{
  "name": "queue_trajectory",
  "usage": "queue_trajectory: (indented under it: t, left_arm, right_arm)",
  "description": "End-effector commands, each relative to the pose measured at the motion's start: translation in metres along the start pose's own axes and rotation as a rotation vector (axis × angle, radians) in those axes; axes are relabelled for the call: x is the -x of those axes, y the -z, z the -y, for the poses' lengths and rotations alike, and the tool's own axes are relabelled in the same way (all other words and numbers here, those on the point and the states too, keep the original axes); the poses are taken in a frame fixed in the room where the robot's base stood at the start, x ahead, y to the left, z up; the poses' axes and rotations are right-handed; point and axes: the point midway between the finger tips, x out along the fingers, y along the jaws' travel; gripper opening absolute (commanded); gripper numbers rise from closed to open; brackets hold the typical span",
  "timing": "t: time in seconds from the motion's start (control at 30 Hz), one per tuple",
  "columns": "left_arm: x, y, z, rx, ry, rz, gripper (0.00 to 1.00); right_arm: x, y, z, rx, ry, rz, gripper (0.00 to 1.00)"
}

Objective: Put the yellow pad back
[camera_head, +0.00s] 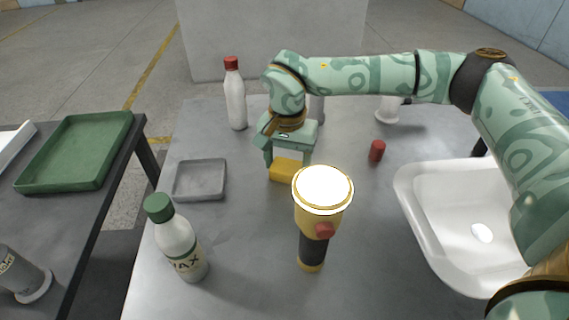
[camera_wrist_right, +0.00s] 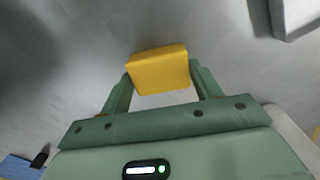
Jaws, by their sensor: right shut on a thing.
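The yellow pad (camera_head: 283,170) is a small yellow block near the middle of the grey table in the head view. My right gripper (camera_head: 288,158) is shut on it. In the right wrist view the yellow pad (camera_wrist_right: 159,69) sits between the two green fingertips. I cannot tell whether the pad touches the table. A shallow grey tray (camera_head: 200,180) lies to the left of the pad and looks empty. My left gripper does not show.
A green tray (camera_head: 75,150) is on the left table.

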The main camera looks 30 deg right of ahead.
Motion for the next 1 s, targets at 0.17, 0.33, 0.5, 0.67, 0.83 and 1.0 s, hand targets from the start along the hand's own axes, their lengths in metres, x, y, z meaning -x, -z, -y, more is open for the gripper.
queue_trajectory:
  t: [0.17, 0.33, 0.5, 0.67, 0.83, 1.0]
  left_arm:
    - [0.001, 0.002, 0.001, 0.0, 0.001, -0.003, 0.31]
    - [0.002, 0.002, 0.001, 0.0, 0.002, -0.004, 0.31]
    - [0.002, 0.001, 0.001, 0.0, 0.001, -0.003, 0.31]
    - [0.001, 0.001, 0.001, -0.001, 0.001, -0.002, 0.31]
    - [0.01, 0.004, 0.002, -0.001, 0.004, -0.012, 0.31]
    - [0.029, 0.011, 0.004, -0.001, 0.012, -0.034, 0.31]
  right_arm:
    - [0.002, 0.0, 0.0, 0.002, 0.004, -0.004, 0.45]
    - [-0.001, 0.001, 0.0, 0.001, 0.004, -0.004, 0.71]
    - [-0.001, 0.001, 0.0, 0.001, 0.004, -0.004, 0.84]
    - [0.0, 0.001, 0.0, 0.001, 0.004, -0.004, 0.84]
    - [0.023, 0.001, 0.0, 0.0, 0.007, -0.008, 0.84]
    - [0.066, 0.0, 0.0, 0.0, 0.01, -0.01, 0.84]
